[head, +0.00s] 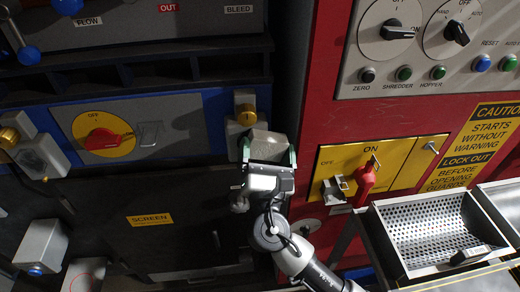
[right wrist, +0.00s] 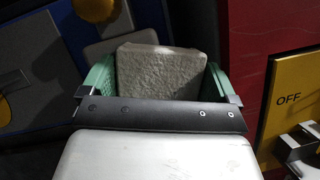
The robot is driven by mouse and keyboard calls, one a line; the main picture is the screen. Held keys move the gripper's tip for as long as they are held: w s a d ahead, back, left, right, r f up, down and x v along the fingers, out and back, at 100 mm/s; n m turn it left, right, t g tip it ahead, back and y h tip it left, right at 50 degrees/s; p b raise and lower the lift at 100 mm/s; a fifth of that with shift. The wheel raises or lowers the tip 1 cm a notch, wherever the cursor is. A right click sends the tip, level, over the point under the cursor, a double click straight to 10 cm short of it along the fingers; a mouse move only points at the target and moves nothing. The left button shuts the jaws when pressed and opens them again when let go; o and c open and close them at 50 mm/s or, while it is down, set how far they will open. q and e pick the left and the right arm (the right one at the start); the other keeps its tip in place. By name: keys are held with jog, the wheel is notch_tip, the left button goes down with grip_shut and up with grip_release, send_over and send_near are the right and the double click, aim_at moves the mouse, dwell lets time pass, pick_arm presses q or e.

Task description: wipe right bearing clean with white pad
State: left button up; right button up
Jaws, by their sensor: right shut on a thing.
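A brass-coloured round bearing (head: 244,103) sits in a grey housing on the blue panel, in the middle of the head view. Its brass top also shows at the upper left of the right wrist view (right wrist: 88,9). My right gripper (head: 269,152), with green fingers, is shut on a pale, rough-faced pad (right wrist: 155,85). In the head view the pad (head: 268,143) is just below and right of the bearing. I cannot tell whether they touch. The pad hides part of the panel behind it. My left gripper is not in view.
A red switch (head: 103,139) on a yellow disc is left of the pad. A red handle (head: 366,181) stands out from a yellow plate to the right. A perforated tray (head: 432,232) is at the lower right. Another brass bearing (head: 17,125) is at the far left.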

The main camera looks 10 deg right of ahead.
aim_at(231, 139)
jog(key=shift+a+b, duration=0.6)
jog(key=shift+a, duration=3.1)
jog(key=shift+s, duration=0.75)
jog(key=shift+s+p, duration=0.45)
jog(key=shift+s, duration=1.75)
jog(key=s, duration=0.3)
jog(key=shift+w, duration=0.15)
